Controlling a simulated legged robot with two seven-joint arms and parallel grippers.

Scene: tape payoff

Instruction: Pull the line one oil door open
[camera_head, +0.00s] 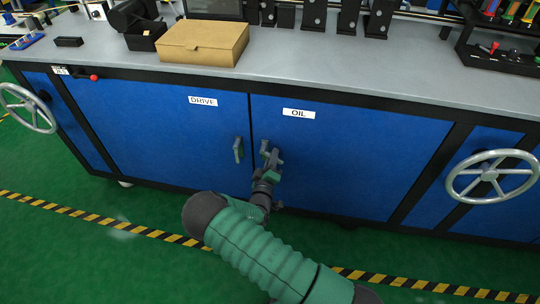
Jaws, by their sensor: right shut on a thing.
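The oil door (350,152) is the blue panel right of centre, with a white OIL label (299,113) near its top. It sits flush in the dark frame and looks closed. My right gripper (268,157) is at the door's left edge, shut on the oil door's handle, which the gripper mostly hides. My right arm reaches up to it from the bottom of the view. The drive door (160,130), with its DRIVE label (203,101) and grey handle (238,150), is just left and looks closed. My left gripper is not in view.
Handwheels stick out at the left (28,108) and right (492,175) of the cabinet. The grey worktop (350,65) holds a cardboard box (203,42) and dark fixtures. Green floor (90,260) with yellow-black tape (100,220) lies in front.

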